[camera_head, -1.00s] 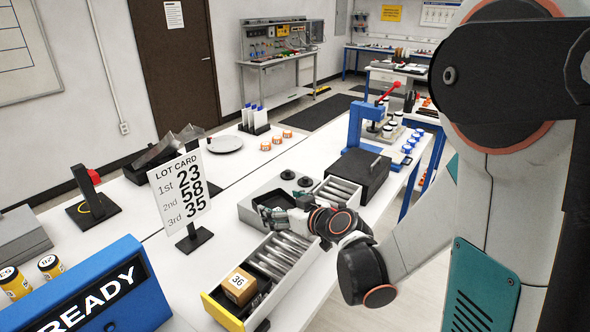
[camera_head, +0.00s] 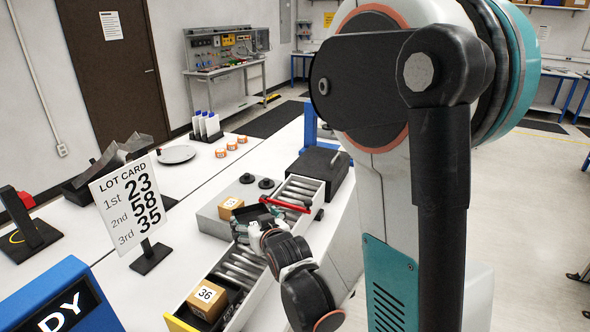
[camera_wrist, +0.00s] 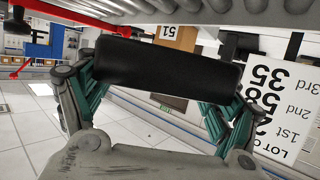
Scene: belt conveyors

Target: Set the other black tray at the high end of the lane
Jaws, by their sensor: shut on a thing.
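My gripper (camera_wrist: 160,105) is shut on a black tray (camera_wrist: 165,72), held crosswise between its fingers in the wrist view. In the head view my gripper (camera_head: 256,230) is small and partly hidden by my arm; the dark tray (camera_head: 250,213) shows beside it. The roller lane has a near section (camera_head: 240,266) with a yellow end and a farther section (camera_head: 297,192) with a red bar (camera_head: 285,206) across it. Rollers (camera_wrist: 200,12) also show at the top of the wrist view, close to the held tray. I cannot tell whether they touch.
A carton marked 36 (camera_head: 208,297) sits at the lane's yellow end. A carton (camera_head: 230,207), marked 51 in the wrist view (camera_wrist: 177,37), sits by the grey housing (camera_head: 226,190). A lot card (camera_head: 132,203) stands left. A black box (camera_head: 318,165) stands beyond the lane.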

